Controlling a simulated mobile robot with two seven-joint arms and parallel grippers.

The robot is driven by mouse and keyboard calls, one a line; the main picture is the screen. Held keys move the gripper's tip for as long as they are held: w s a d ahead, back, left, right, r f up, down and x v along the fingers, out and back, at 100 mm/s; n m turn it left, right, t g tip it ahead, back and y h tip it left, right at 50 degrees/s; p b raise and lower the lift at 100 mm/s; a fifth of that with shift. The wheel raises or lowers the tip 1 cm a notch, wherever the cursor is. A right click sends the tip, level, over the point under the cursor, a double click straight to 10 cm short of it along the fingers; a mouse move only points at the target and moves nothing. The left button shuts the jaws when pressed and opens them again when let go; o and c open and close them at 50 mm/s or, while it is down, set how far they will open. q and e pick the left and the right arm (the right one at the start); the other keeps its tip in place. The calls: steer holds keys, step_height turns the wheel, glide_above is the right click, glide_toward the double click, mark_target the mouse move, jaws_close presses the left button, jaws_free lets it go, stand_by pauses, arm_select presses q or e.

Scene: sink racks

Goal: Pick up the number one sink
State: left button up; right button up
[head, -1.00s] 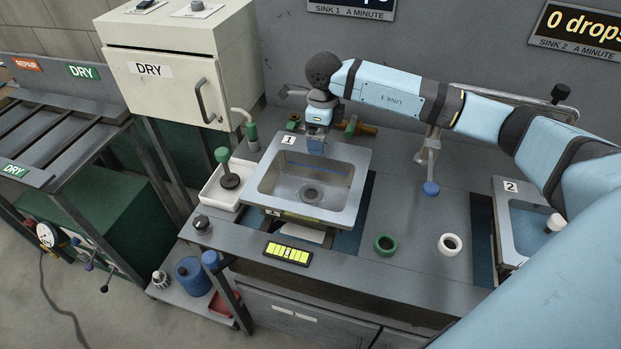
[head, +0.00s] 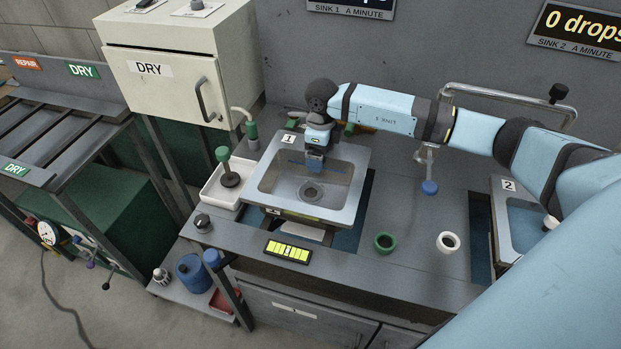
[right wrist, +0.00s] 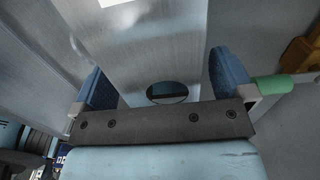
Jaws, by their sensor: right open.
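The number one sink (head: 348,196) is a grey metal basin with a drain in its floor and a white "1" label on its back left rim. It sits over a dark cutout in the counter. My right gripper (head: 314,163) is open, pointing down and overlapping the sink's back rim and back wall in the head view. In the right wrist view, the blue finger pads (right wrist: 160,72) are apart, with grey metal and a dark round hole between them. I cannot tell whether they touch the sink. My left gripper is out of view.
The number two sink (head: 527,233) is at the right. A green ring (head: 384,242) and a white ring (head: 448,242) lie on the counter between the sinks. A white tray (head: 211,190) holds a green-handled plunger. The DRY cabinet (head: 160,92) and a rack (head: 50,142) stand left.

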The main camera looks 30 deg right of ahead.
steer(key=shift+f, duration=0.25)
steer(key=shift+c, duration=0.5)
steer(key=c, duration=1.4)
steer(key=shift+r, duration=0.1)
steer(key=shift+c, duration=1)
